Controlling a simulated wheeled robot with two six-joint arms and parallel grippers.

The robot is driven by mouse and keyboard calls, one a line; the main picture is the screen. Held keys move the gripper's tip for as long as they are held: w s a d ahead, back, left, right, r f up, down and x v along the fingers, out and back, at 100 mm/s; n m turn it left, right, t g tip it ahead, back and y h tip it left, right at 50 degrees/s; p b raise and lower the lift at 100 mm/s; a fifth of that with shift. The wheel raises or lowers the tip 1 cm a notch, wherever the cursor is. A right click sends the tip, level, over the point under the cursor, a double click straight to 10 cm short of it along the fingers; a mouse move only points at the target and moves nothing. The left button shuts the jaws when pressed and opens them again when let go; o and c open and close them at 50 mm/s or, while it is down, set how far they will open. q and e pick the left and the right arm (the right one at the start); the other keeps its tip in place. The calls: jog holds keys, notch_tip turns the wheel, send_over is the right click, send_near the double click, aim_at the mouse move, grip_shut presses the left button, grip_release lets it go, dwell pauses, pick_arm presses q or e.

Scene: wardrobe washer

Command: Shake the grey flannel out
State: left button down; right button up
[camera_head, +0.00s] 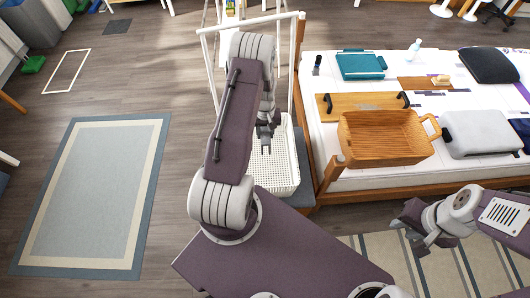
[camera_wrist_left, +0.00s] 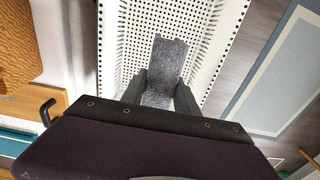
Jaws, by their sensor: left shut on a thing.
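The grey flannel (camera_wrist_left: 168,62) shows in the left wrist view as a short speckled grey strip between my left gripper's two dark fingers (camera_wrist_left: 160,92). My left gripper is shut on it, above the white perforated basket (camera_wrist_left: 113,45). In the head view my left gripper (camera_head: 265,143) points down over the same basket (camera_head: 276,178), and my arm hides part of it. I cannot make out the flannel clearly there. My right gripper (camera_head: 416,238) is at the lower right, over the striped rug, apart from the flannel; its jaw opening is unclear.
A white frame (camera_head: 207,65) stands around the basket. To the right is a wooden-framed bed (camera_head: 322,140) bearing a wooden tub (camera_head: 385,137), a wooden tray (camera_head: 330,104), a teal case (camera_head: 360,65) and a grey case (camera_head: 480,133). The floor with the blue-bordered rug (camera_head: 95,195) at left is clear.

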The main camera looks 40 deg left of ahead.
pick_arm(q)
notch_tip(320, 180, down, 7)
jog(key=b, duration=0.6)
notch_tip(320, 180, up, 7)
jog(key=p, duration=0.6)
jog(key=shift+r, duration=0.15)
notch_tip(320, 180, down, 8)
jog(key=r+b, duration=0.1)
jog(key=b, duration=0.4)
notch_tip(320, 180, up, 7)
jog(key=p, duration=0.6)
notch_tip(320, 180, down, 7)
jog(key=b, duration=0.5)
jog(key=shift+r, duration=0.2)
